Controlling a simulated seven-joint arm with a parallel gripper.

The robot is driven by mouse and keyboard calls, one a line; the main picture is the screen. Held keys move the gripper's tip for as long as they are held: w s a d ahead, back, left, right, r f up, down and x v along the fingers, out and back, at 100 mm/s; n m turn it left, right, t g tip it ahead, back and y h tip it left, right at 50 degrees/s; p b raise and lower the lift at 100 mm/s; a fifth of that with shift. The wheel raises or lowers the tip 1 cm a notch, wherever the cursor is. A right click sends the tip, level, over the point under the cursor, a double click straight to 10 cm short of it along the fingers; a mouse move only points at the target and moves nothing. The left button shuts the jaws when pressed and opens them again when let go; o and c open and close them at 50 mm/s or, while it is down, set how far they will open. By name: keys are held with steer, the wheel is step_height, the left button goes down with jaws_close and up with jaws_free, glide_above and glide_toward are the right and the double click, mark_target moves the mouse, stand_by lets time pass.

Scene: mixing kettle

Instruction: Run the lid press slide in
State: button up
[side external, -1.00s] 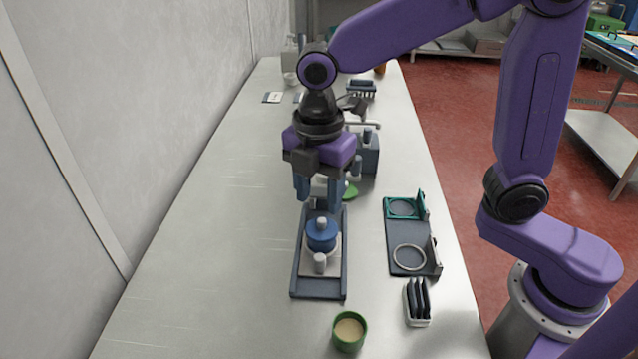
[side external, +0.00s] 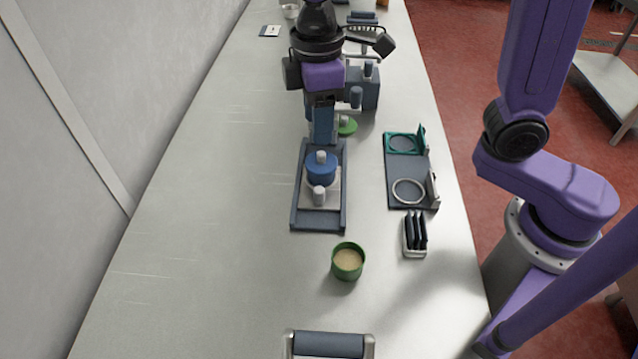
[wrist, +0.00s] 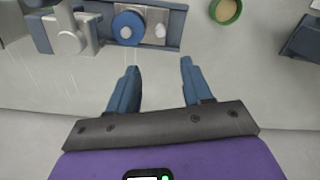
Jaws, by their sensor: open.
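The slide is a light plate (side external: 312,198) in a dark blue-grey railed track (side external: 297,212) on the table. On the plate sit a blue round pot or lid with a pale knob (side external: 320,168) and a short white peg (side external: 319,195). In the wrist view, the track (wrist: 172,44), blue round part (wrist: 128,28) and white peg (wrist: 160,30) lie at the top. My gripper (side external: 322,140) shows in front of the track's far end. In the wrist view its fingers (wrist: 158,68) are open and empty, over bare table beside the track. Contact with the slide is not visible.
A green cup (side external: 348,262) stands near the track's front end. A fixture with rings (side external: 402,172) and a dark rack (side external: 415,236) are to the right. A grey-blue machine (side external: 365,90) stands behind. A roller-like bar (side external: 328,344) is at the front. The table's left side is clear.

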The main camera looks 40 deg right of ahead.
mark_target(319, 189)
step_height(319, 189, down, 18)
steer(key=m, duration=1.6)
steer(key=shift+r, duration=0.25)
